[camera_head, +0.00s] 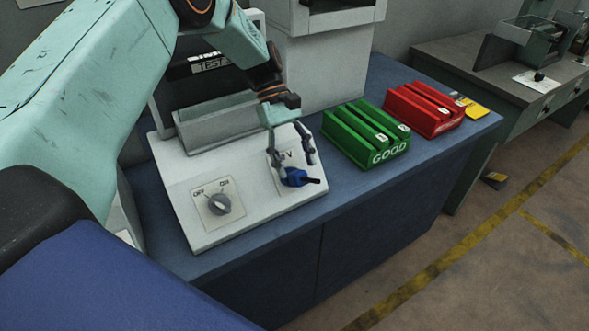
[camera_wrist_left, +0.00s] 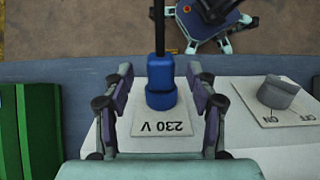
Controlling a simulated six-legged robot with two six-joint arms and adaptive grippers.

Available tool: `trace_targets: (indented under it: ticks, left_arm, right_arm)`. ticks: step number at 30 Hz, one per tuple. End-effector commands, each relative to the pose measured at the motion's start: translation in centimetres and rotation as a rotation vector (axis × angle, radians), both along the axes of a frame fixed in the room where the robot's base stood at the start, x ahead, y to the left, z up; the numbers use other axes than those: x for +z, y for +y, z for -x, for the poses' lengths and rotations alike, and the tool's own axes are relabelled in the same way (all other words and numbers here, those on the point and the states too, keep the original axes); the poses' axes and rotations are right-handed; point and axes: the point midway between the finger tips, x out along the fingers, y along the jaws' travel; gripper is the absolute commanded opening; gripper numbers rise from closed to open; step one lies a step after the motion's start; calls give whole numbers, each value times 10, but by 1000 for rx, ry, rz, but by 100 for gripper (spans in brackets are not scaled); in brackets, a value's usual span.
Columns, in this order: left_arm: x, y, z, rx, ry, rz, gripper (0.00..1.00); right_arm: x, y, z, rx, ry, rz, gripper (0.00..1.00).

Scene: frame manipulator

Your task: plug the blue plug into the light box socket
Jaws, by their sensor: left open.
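The blue plug (camera_head: 295,177) is at the 230 V plate on the sloped front of the white light box (camera_head: 250,212). In the left wrist view the blue plug (camera_wrist_left: 160,76) stands against the 230 V plate (camera_wrist_left: 160,122), its black cable running away toward the top. The socket itself is hidden under the plug. My left gripper (camera_head: 293,160) is open, its fingers on either side of the plug. In the wrist view there are gaps between the plug and both fingers of the gripper (camera_wrist_left: 160,88). My right gripper is not in view.
A rotary OFF/ON knob (camera_head: 219,204) sits on the light box left of the plug. A green GOOD tray (camera_head: 366,134) and a red tray (camera_head: 424,109) stand to the right on the blue bench (camera_head: 440,140). The bench's front edge is close to the box.

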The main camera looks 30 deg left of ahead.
Motion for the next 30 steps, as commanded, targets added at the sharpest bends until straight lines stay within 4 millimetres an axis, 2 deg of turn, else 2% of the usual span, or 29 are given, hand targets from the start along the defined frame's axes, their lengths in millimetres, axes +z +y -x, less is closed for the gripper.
trace_targets:
  ticks: [1, 6, 12, 30]
  left_arm:
    - [12, 0, -1, 0, -4, 1, 58]
    - [42, 0, 0, 0, -2, 1, 58]
    - [62, 0, 0, 0, 1, 1, 58]
    - [65, 0, 0, 1, 1, 1, 58]
  right_arm:
    - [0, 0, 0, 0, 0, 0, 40]
    - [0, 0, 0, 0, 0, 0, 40]
    - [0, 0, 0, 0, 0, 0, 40]
    - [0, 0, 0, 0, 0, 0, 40]
